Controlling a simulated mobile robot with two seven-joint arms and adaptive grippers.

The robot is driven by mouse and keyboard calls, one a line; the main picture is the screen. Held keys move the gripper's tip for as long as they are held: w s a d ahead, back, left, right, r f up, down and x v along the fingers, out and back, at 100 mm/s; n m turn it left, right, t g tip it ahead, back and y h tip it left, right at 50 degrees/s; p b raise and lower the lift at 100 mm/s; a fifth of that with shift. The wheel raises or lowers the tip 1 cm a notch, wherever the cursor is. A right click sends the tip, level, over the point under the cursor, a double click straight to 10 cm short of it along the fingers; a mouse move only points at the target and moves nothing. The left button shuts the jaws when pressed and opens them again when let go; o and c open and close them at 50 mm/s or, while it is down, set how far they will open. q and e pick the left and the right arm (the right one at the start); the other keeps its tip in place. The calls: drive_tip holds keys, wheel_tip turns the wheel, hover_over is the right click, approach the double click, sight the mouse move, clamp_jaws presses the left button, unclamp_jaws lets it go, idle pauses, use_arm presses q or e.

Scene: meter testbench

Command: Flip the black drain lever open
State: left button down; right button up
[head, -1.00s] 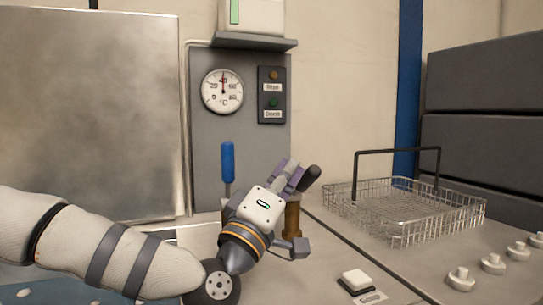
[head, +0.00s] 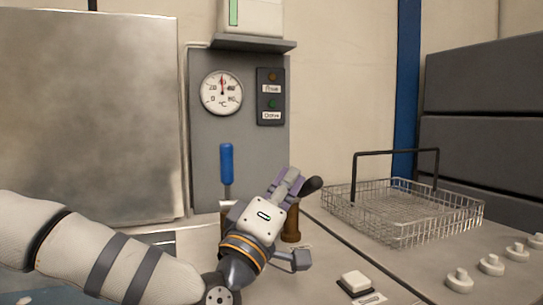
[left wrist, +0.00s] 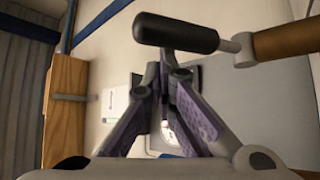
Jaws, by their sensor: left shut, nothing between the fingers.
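The black drain lever (head: 313,184) sticks out on the brown valve post (head: 292,222), right of my left gripper (head: 292,178) in the head view. In the left wrist view the lever's black grip (left wrist: 175,33) lies across the top, just past my fingertips (left wrist: 168,62). Its metal stem meets the brown post (left wrist: 290,40) at the upper right. The fingers are shut with their tips together and nothing between them. I cannot tell whether the tips touch the lever. My right gripper is in neither view.
An upright blue lever (head: 227,163) stands left of my gripper. A grey panel (head: 205,145) with a gauge (head: 222,93) rises behind. A wire basket (head: 400,212) and white knobs (head: 491,265) are to the right. A white button (head: 355,281) sits in front.

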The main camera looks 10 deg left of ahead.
use_arm(q)
wheel_tip(320, 180, up, 10)
idle(0.4)
